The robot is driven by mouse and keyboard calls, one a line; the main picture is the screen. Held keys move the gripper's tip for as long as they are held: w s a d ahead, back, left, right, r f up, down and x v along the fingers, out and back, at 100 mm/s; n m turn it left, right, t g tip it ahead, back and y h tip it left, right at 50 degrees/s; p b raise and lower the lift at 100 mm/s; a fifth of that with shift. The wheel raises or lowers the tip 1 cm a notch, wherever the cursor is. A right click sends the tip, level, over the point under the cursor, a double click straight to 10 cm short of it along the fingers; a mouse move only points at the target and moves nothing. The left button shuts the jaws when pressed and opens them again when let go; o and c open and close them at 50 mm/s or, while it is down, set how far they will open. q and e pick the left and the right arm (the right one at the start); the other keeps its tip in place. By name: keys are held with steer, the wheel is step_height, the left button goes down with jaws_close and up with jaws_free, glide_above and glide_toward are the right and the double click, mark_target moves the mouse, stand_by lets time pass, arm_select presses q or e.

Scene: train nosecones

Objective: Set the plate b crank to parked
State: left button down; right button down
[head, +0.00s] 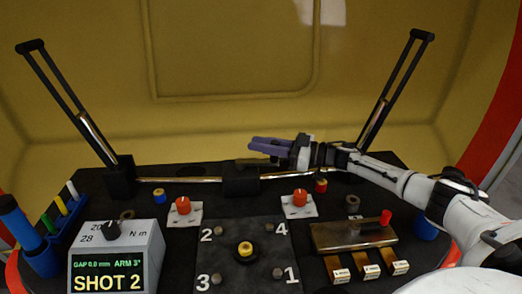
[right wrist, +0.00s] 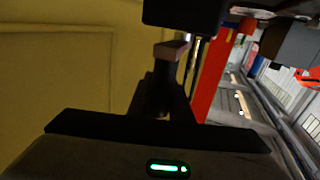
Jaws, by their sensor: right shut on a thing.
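My right gripper (head: 262,146) reaches in from the right and points left above the console's far edge, near the black centre block (head: 240,181). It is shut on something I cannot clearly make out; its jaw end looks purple. The right wrist view shows a dark shape with a small brownish-pink end (right wrist: 170,48). No plate b label is legible, so I cannot tell which part is its crank. Orange knobs sit on a left white plate (head: 183,207) and a right white plate (head: 299,201). A red-knobbed lever (head: 385,217) sits on a brown plate (head: 325,237). My left gripper is not in view.
Two tall black-handled levers rise at left (head: 62,88) and right (head: 400,75). A grey readout box (head: 116,255) showing SHOT 2 stands front left. A numbered dark panel (head: 246,270) is front centre. Blue holders flank the console. The space above the console's left half is free.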

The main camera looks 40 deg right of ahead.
steer(key=shift+w, duration=0.15)
stand_by(0.6)
steer(key=c, duration=1.6)
jaws_free()
steer(key=p+v, duration=0.1)
steer(key=v, duration=0.9)
steer(key=shift+d, duration=0.1)
